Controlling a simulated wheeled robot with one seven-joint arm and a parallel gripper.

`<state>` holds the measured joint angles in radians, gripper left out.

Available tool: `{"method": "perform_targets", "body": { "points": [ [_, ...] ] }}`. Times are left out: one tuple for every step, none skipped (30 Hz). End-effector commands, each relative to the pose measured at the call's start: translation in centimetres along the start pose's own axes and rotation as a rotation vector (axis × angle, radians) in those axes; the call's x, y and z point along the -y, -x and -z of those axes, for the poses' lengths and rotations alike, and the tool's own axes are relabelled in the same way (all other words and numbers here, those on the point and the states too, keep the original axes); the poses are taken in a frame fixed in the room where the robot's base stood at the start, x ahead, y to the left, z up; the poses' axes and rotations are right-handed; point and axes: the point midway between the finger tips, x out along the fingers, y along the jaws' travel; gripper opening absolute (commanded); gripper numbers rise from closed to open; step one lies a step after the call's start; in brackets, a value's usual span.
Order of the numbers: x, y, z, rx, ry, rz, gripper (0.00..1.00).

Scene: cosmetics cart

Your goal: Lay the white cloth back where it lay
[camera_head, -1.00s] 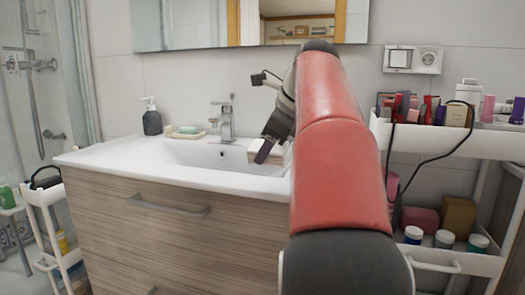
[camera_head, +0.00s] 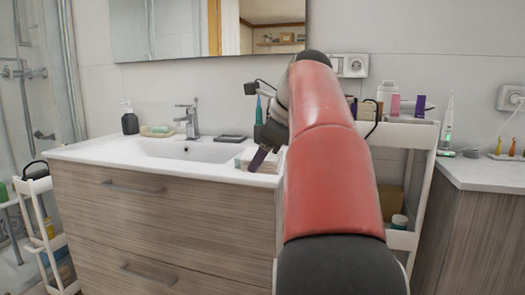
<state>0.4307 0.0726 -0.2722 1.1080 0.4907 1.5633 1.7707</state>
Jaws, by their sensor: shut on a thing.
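My gripper (camera_head: 259,158) is at the right end of the washbasin counter (camera_head: 100,150), its dark jaws angled down to the left. It is shut on the white cloth (camera_head: 270,168), a pale, folded, layered bundle at the jaw tips. The cloth is low over the counter near its right edge; I cannot tell if it touches the surface. My red arm hides what lies behind and to the right of it.
A dark square dish (camera_head: 230,138) lies on the counter behind the cloth. The tap (camera_head: 188,121), soap dish (camera_head: 157,131) and dark soap bottle (camera_head: 130,122) stand farther left. A white cart (camera_head: 412,136) with cosmetics is right of my arm, beside another counter (camera_head: 490,174).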

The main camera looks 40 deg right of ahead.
Motion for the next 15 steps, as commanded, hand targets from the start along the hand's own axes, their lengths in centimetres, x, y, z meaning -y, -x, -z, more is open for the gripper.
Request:
{"method": "perform_targets", "body": {
  "points": [
    [-0.3, -0.8, 0.0, 0.007, 0.019, -0.018, 0.32],
    [-0.5, -1.1, 0.0, 0.011, 0.031, -0.025, 0.32],
    [-0.7, -1.6, 0.1, 0.017, 0.048, -0.035, 0.32],
    [-0.8, -1.9, 0.1, 0.022, 0.059, -0.041, 0.32],
    [-0.9, -2.3, 0.1, 0.027, 0.072, -0.048, 0.32],
    [-1.2, -3.1, 0.1, 0.036, 0.098, -0.065, 0.32],
    [-1.4, -3.7, 0.2, 0.043, 0.116, -0.078, 0.32],
    [-1.7, -4.2, 0.2, 0.049, 0.135, -0.089, 0.32],
    [-2.0, -4.9, 0.2, 0.060, 0.160, -0.104, 0.32],
    [-2.2, -5.6, 0.3, 0.068, 0.183, -0.118, 0.32],
    [-2.5, -6.4, 0.4, 0.076, 0.209, -0.134, 0.32],
    [-2.9, -7.3, 0.4, 0.089, 0.243, -0.153, 0.32],
    [-3.2, -8.0, 0.5, 0.100, 0.269, -0.168, 0.32],
    [-3.6, -9.0, 0.5, 0.110, 0.300, -0.190, 0.32],
    [-4.1, -10.2, 0.6, 0.125, 0.341, -0.215, 0.32]
  ]
}}
